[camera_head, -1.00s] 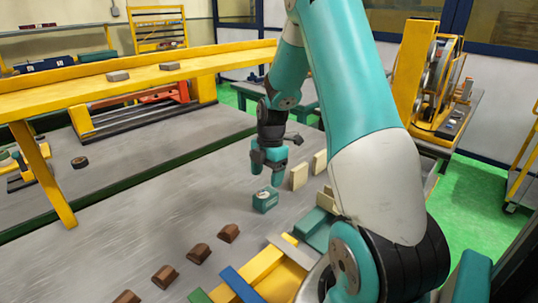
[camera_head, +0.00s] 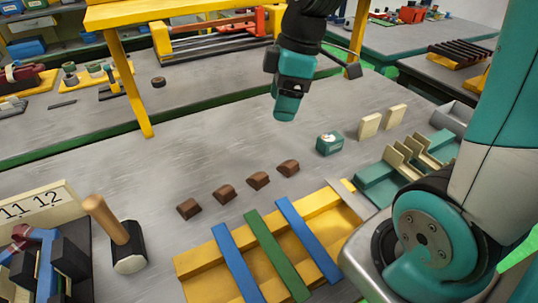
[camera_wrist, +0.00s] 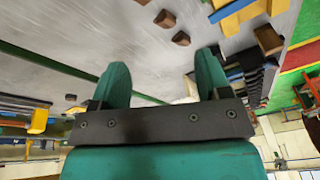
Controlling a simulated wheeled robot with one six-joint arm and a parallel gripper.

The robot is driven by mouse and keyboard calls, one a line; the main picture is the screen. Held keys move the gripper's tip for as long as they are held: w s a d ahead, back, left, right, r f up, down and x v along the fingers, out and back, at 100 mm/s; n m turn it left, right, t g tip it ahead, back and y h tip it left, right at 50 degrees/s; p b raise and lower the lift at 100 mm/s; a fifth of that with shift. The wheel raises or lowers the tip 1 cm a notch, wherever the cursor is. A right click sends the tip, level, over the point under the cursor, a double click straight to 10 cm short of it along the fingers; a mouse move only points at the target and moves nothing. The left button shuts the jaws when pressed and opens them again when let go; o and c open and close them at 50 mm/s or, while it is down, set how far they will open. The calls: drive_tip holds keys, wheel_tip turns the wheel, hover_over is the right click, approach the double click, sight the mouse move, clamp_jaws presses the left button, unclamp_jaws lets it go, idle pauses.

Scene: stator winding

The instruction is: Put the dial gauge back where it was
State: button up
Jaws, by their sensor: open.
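A small teal block with a pale round face on top (camera_head: 329,143), which looks like the dial gauge, sits on the grey table. My gripper (camera_head: 286,112) is in the air to the left of it and apart from it, pointing down. In the wrist view my gripper (camera_wrist: 162,82) has its two teal fingers wide apart with nothing held between them. The teal block cannot be made out in the wrist view.
Several brown blocks (camera_head: 258,180) lie in a row in front. A yellow tray (camera_head: 203,262) with blue and green strips, a hammer (camera_head: 128,252) and a teal slotted rack (camera_head: 376,187) stand nearby. Two cream plates (camera_head: 369,126) stand behind. The table's middle left is clear.

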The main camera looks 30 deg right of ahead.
drive_tip(key=s+a+r+m+y, duration=0.1)
drive_tip(key=s+a+m, duration=0.4)
drive_tip(key=s+a, duration=0.7)
drive_tip(key=shift+s+r+g+y, duration=0.4)
drive_tip(key=shift+s, duration=0.65)
